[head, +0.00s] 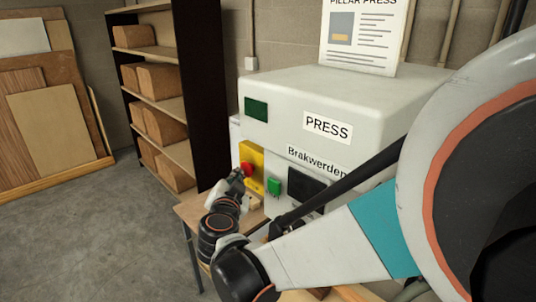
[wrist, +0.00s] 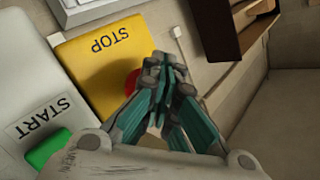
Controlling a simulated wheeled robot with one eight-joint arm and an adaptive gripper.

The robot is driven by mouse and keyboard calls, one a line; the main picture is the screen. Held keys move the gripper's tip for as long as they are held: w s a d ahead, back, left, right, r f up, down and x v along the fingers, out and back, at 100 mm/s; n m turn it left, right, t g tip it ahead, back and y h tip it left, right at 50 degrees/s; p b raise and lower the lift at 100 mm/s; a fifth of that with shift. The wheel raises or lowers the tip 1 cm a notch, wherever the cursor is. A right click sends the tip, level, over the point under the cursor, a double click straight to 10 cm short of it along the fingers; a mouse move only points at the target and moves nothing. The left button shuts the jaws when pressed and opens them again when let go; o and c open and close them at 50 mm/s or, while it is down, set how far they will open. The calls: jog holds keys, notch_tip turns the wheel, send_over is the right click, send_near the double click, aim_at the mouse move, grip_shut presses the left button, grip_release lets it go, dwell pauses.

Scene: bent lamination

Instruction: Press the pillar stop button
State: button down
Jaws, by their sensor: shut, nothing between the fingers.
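The red stop button (head: 247,170) sits on a yellow plate (head: 257,154) on the front of the press (head: 345,105). In the wrist view the yellow plate (wrist: 95,60) reads STOP, and the red button (wrist: 131,82) is partly hidden behind my fingers. My gripper (wrist: 165,68) is shut and empty, its fingertips right by the button's edge in that view. In the head view my gripper (head: 238,178) is in front of the plate, close to the button. I cannot tell whether the fingertips touch it.
A green start button (head: 274,186) is right of the yellow plate; it also shows in the wrist view (wrist: 48,150). A dark panel (head: 305,188) is beside it. The floor at left (head: 90,230) is clear.

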jog(key=shift+s+a, duration=0.35)
jog(key=shift+s, duration=0.1)
jog(key=s+a+b, duration=0.1)
jog(key=s+a, duration=0.2)
jog(key=s, duration=0.1)
jog(key=shift+a, duration=0.2)
dwell(0.8)
